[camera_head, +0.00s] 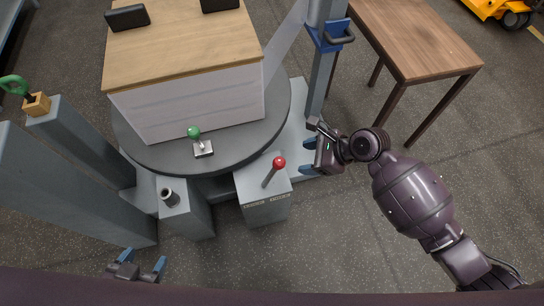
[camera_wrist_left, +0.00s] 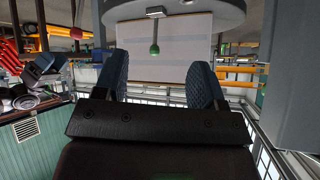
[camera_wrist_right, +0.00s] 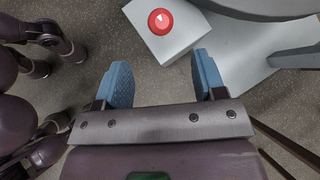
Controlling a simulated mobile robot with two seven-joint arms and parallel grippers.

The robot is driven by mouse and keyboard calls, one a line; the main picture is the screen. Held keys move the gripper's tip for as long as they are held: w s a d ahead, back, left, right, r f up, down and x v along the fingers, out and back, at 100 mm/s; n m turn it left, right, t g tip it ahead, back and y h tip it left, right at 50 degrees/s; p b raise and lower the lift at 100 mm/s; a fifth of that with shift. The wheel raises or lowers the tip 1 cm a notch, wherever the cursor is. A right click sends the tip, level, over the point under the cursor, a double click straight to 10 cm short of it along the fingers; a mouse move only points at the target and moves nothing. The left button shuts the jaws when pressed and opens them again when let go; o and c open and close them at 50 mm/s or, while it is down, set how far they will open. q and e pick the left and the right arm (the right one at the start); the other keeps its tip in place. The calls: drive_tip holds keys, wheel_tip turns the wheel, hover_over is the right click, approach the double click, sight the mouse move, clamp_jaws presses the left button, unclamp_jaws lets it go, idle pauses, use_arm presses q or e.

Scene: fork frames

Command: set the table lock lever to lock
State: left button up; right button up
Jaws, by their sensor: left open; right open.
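The lever with a red knob (camera_head: 279,162) stands on a grey box (camera_head: 262,209) in front of the round turntable (camera_head: 277,115). Its rod leans toward the right in the head view. Two small labels on the box's front edge are too small to read. My right gripper (camera_head: 308,156) is open and empty, to the right of the knob and apart from it. In the right wrist view the red knob (camera_wrist_right: 160,21) lies beyond the gap between the fingers. My left gripper (camera_head: 143,259) is open and empty at the lower left, far from the lever.
A green-knobbed lever (camera_head: 195,133) is on the turntable's rim, before a wood-topped white box (camera_head: 185,103). A grey post with a dark tube (camera_head: 170,198) stands left of the lever box. A blue-clamped column (camera_head: 331,36) rises behind my right gripper. A wooden table (camera_head: 420,40) is at right.

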sight(284, 163)
drive_tip(key=b+x, duration=0.2)
drive_tip(key=x, duration=0.3)
drive_tip(key=shift+s+f, duration=0.1)
drive_tip(key=shift+f, duration=0.25)
drive_tip(key=b+x, duration=0.2)
drive_tip(key=x, duration=0.2)
drive_tip(key=shift+a+f, duration=0.1)
drive_tip(key=shift+a, duration=0.2)
drive_tip(key=shift+w+a+f, duration=0.15)
drive_tip(key=shift+w+a, duration=0.2)
drive_tip(key=shift+a, duration=0.05)
use_arm(q)
drive_tip(key=shift+w+d+f+m+t, duration=0.3)
drive_tip(key=shift+w+d+m, duration=0.15)
drive_tip(key=shift+m, duration=0.05)
use_arm(e)
drive_tip(key=shift+c, duration=0.5)
clamp_jaws()
